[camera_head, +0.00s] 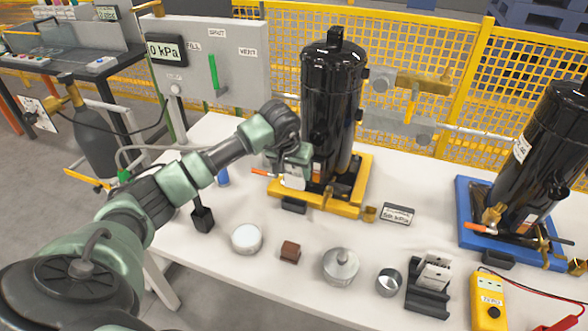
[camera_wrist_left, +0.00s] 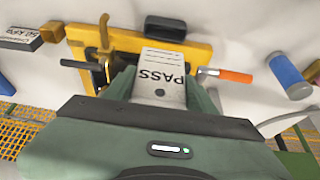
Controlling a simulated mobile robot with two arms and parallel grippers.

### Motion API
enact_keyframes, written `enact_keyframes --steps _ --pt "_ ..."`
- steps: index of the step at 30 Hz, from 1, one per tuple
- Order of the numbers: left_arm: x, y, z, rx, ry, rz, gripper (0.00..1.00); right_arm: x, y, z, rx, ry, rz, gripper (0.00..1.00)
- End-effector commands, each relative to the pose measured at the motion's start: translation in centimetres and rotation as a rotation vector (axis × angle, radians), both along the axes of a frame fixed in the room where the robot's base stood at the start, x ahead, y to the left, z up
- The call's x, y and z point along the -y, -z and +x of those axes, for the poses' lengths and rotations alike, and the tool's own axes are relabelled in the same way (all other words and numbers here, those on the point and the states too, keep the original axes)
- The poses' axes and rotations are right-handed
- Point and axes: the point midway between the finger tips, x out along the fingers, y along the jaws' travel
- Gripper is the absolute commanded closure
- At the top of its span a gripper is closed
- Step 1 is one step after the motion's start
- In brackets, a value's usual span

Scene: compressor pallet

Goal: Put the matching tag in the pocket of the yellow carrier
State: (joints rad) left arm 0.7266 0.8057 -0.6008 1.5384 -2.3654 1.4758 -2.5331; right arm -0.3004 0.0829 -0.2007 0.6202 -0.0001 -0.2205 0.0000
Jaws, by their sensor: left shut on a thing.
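My left gripper (camera_head: 291,168) is shut on a white tag (camera_wrist_left: 160,84) marked PASS, held in front of the yellow carrier (camera_head: 345,205). The tag also shows below the gripper in the head view (camera_head: 294,183). The yellow carrier bears an upright black compressor (camera_head: 332,100). A small dark pocket (camera_head: 294,206) sits at the carrier's front edge; it shows just beyond the tag in the left wrist view (camera_wrist_left: 165,27). The tag looks outside the pocket, though the exact gap is unclear. My right gripper is out of view.
A rack (camera_head: 428,301) holds other white tags at the front right. A cap (camera_head: 247,238), brown block (camera_head: 290,252), metal weight (camera_head: 340,266) and ring (camera_head: 389,282) lie along the front. A small kPa plate (camera_head: 398,213) lies beside the carrier. A blue carrier (camera_head: 470,215) stands right; a yellow meter (camera_head: 488,300) is nearer.

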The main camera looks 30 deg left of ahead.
Motion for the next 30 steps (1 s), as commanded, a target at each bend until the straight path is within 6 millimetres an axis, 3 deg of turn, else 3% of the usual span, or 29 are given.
enact_keyframes --steps 30 --pt "-0.1 8.0 0.0 0.000 0.000 0.001 0.83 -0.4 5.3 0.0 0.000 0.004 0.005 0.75"
